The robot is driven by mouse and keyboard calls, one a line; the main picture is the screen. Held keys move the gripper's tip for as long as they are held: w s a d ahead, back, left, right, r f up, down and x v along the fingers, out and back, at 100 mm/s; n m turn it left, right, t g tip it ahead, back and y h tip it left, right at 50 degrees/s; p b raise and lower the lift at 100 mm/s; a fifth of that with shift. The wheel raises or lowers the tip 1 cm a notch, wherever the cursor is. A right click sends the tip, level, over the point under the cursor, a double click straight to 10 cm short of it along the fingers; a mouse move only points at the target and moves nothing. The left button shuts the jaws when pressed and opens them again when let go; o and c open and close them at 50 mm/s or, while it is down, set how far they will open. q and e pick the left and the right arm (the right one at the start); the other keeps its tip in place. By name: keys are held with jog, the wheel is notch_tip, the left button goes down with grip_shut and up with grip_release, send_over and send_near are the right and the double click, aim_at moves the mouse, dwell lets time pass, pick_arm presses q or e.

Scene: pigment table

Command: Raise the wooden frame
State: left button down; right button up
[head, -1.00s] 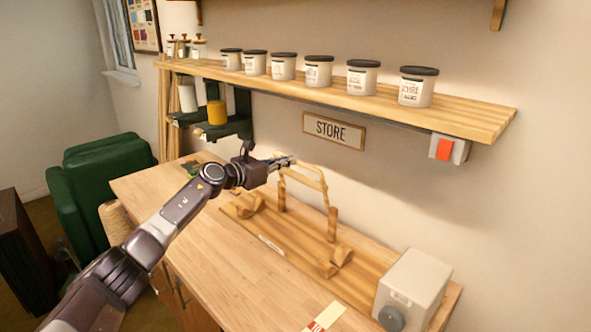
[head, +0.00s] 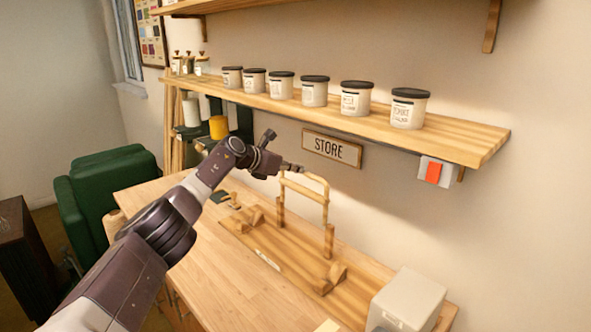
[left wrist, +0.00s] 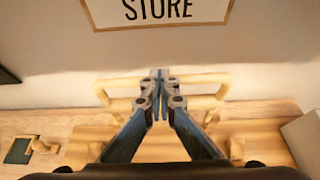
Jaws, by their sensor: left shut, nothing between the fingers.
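The wooden frame (head: 305,191) stands raised on two posts above a wooden base board (head: 262,250) on the table, its upper part made of pale bars. My left gripper (head: 297,168) is beside the frame's top left corner. In the left wrist view the shut, empty fingers (left wrist: 160,84) lie in front of the frame's bars (left wrist: 120,86), which show on both sides. The fingers hide the middle of the bars. I cannot tell whether they touch the frame. My right gripper is not in view.
The shelf with several lidded jars (head: 314,91) runs above the frame, and the STORE sign (head: 332,148) is on the wall behind. A white box (head: 408,300) stands at the board's right end. The table's front left (head: 225,280) is clear.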

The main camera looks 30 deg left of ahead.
pick_arm(q)
jog(key=shift+w+d+r, duration=0.25)
jog(key=shift+d+r, duration=0.05)
jog(key=shift+r, duration=0.15)
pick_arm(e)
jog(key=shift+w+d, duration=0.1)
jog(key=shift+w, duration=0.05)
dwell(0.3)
pick_arm(q)
jog(key=shift+w+f, duration=0.25)
jog(key=shift+w, duration=0.15)
jog(key=v, duration=1.3)
jog(key=shift+f, duration=0.15)
jog(key=shift+a, duration=0.15)
